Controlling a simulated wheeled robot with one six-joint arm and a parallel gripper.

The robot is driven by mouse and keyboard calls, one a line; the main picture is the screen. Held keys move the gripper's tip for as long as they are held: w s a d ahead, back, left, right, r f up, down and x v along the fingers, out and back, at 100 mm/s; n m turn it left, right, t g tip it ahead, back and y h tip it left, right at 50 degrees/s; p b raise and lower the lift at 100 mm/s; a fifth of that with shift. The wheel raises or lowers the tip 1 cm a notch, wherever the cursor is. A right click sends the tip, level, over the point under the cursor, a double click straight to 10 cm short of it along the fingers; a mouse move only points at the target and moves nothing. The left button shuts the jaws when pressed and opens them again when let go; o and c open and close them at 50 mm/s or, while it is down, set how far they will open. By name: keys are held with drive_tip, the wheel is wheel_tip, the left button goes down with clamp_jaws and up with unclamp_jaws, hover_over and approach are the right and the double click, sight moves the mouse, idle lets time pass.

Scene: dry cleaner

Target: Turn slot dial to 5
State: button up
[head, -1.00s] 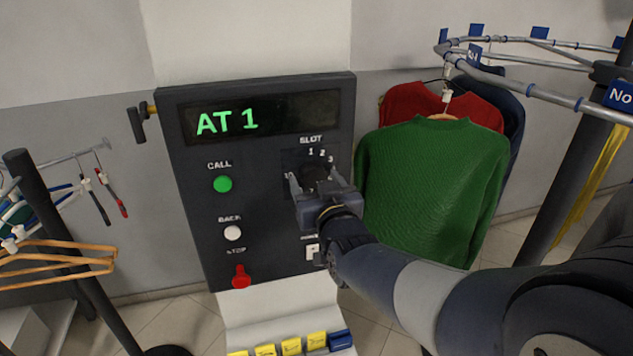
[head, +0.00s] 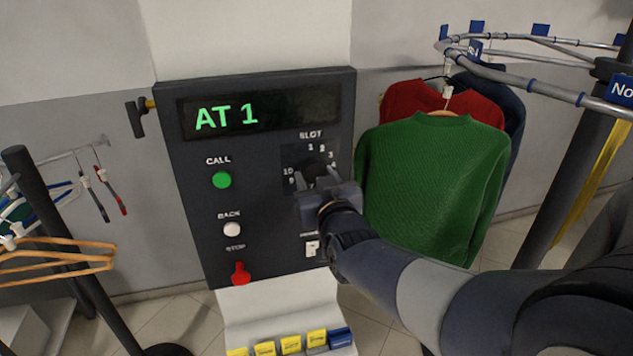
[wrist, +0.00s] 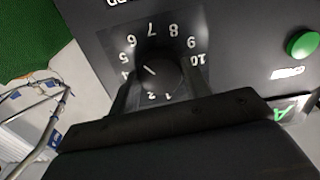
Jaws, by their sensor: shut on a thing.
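The slot dial (head: 312,165) is a dark round knob on the control panel (head: 190,200), partly hidden by my gripper in the head view. The dial (wrist: 161,76) shows closely in the wrist view, ringed by printed numbers. Its white pointer line slants toward the 5 (wrist: 123,58), roughly at it; the exact alignment is hard to tell. My gripper (head: 318,178) is at the dial, with one finger on each side of it in the wrist view (wrist: 160,85), shut on it. The 3 is hidden behind a finger. The display (head: 227,117) reads "AT 1".
A green call button (head: 222,180), white back button (head: 232,229) and red stop knob (head: 240,274) sit left of the dial. A green sweater (head: 435,180) hangs close to the right. Hangers (head: 55,258) hang at left.

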drive_tip(key=n+b, duration=0.2)
drive_tip(key=shift+f+n+b, duration=0.15)
drive_tip(key=shift+n+b, duration=0.85)
drive_tip(key=shift+n, duration=0.5)
drive_tip(key=o, duration=1)
drive_tip(key=b+v, duration=0.1)
drive_tip(key=v, duration=1)
drive_tip(key=shift+w, duration=0.1)
